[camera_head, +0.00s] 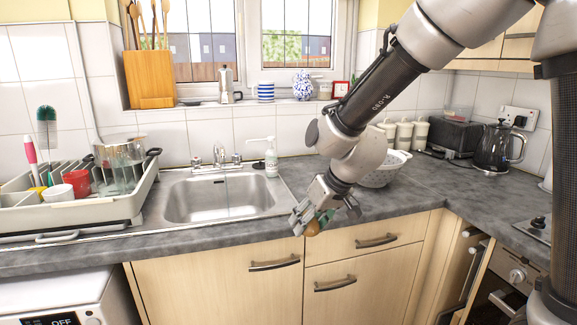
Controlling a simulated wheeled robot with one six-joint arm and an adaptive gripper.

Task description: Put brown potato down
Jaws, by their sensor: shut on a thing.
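My gripper (311,217) is shut on the brown potato (312,228). The potato shows as a small brown round shape at the fingertips, partly covered by the fingers. In this view the gripper and potato appear at the front edge of the grey worktop (420,190), over the top of the cupboard fronts. I cannot tell how high the potato is above the worktop or whether it touches it. A green patch also shows beside the fingers, and I cannot tell what it is.
The steel sink (222,197) lies left of my gripper. A white colander (382,174) stands behind my wrist. A soap bottle (271,158) stands behind the sink. A dish rack (115,208) fills the left. A kettle (493,150) stands at right. Worktop right of my gripper is clear.

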